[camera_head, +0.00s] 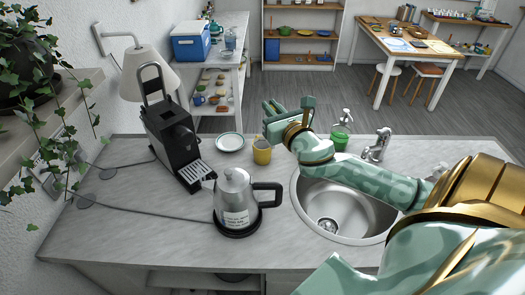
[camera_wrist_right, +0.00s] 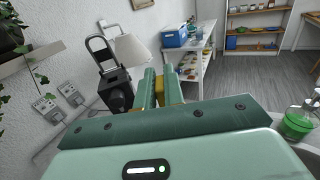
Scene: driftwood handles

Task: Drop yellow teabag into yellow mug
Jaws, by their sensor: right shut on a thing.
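The yellow mug (camera_head: 262,153) stands upright on the grey counter, behind the kettle and beside a small plate. My right gripper (camera_head: 270,106) reaches in from the right and is above and slightly beyond the mug in the head view, apart from it. Its fingers are close together, and in the right wrist view the gripper (camera_wrist_right: 160,78) points toward the lamp and shelf. A yellow patch shows between the fingers there. I take it as the held yellow teabag, though its outline is mostly hidden. My left gripper is not in view.
A steel kettle (camera_head: 234,198) stands on its base in front of the mug. A black coffee machine (camera_head: 172,140) is at left and a white plate (camera_head: 230,142) near the mug. A sink (camera_head: 345,208) and green soap bottle (camera_head: 340,139) are at right.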

